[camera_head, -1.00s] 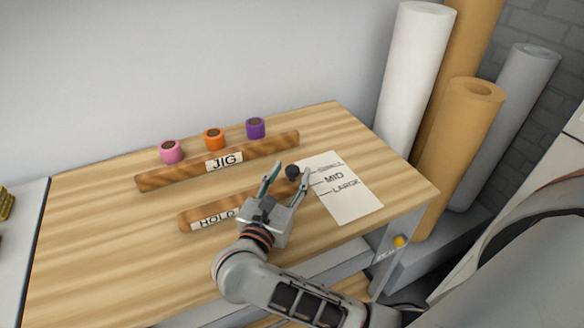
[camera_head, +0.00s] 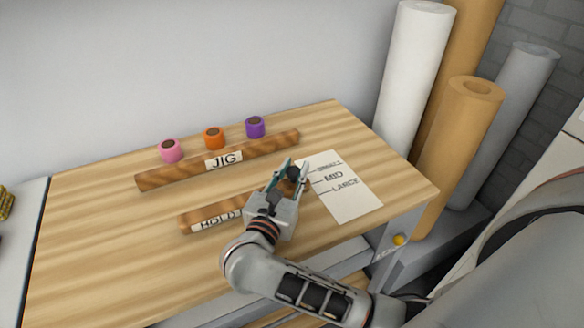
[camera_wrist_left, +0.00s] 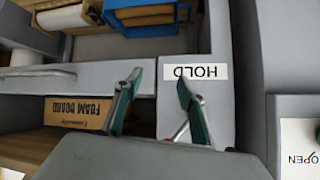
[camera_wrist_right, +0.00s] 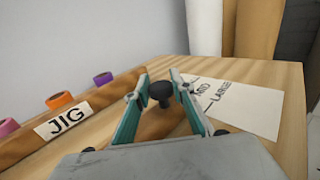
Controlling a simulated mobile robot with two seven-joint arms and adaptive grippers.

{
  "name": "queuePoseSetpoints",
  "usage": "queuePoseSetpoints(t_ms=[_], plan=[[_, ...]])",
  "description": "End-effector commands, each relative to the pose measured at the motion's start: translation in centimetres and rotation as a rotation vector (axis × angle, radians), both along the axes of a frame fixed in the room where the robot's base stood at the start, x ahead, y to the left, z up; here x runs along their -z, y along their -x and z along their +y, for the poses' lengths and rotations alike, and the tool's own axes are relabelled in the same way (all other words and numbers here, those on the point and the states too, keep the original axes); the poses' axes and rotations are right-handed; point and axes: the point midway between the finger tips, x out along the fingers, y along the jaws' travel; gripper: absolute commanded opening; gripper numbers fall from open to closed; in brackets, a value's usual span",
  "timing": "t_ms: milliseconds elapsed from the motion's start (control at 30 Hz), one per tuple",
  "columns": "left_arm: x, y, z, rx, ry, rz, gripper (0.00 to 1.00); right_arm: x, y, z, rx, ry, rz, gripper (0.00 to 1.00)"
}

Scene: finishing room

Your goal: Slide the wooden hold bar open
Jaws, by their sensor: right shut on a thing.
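The wooden hold bar (camera_head: 191,223), labelled HOLD (camera_head: 218,219), lies on the light wood bench top. A dark round knob (camera_head: 293,172) stands near its right end, and the knob also shows in the right wrist view (camera_wrist_right: 161,92). My right gripper (camera_head: 294,168) is shut on the knob, with one teal-lined finger on each side (camera_wrist_right: 159,82); its body and arm hide part of the bar. My left gripper (camera_wrist_left: 160,84) is open and empty in the left wrist view, in front of a grey surface with another HOLD label (camera_wrist_left: 196,72).
A paper card (camera_head: 350,205) marked MID and LARGE lies right of the knob. The wooden JIG bar (camera_head: 155,181) lies behind, with pink (camera_head: 171,152), orange (camera_head: 214,139) and purple (camera_head: 255,127) rolls beyond it. Tall rolls (camera_head: 418,75) stand at the right.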

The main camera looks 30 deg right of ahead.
Motion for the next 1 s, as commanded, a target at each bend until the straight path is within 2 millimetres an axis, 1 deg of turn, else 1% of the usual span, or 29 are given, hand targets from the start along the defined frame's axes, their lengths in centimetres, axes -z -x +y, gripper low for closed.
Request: queuePoseSetpoints(t_ms=[167,400,500,600,700,800,1000], plan=[[-0.1,0.2,0.0,0.000,0.002,0.003,0.40,0.2,3.4,0.2,0.000,-0.005,0.005,0.00],[0.1,0.5,-0.2,0.001,0.005,0.010,0.40,0.2,9.1,0.5,0.000,-0.003,0.005,0.00],[0.3,0.6,-0.2,0.001,0.004,0.013,0.40,0.2,11.2,0.7,0.000,-0.003,0.005,0.00],[0.4,0.6,-0.2,0.002,0.004,0.015,0.40,0.1,12.8,0.8,-0.001,-0.002,0.005,0.00],[0.4,0.5,-0.2,0.002,0.004,0.011,0.40,0.1,14.0,0.8,-0.001,-0.001,0.003,0.00],[0.2,0.2,-0.2,0.002,0.004,0.006,0.40,0.0,14.7,0.9,0.000,0.000,0.001,0.00],[-0.4,-0.5,-0.2,0.002,0.004,-0.009,0.40,0.0,15.1,0.9,0.000,0.000,0.000,0.00]])
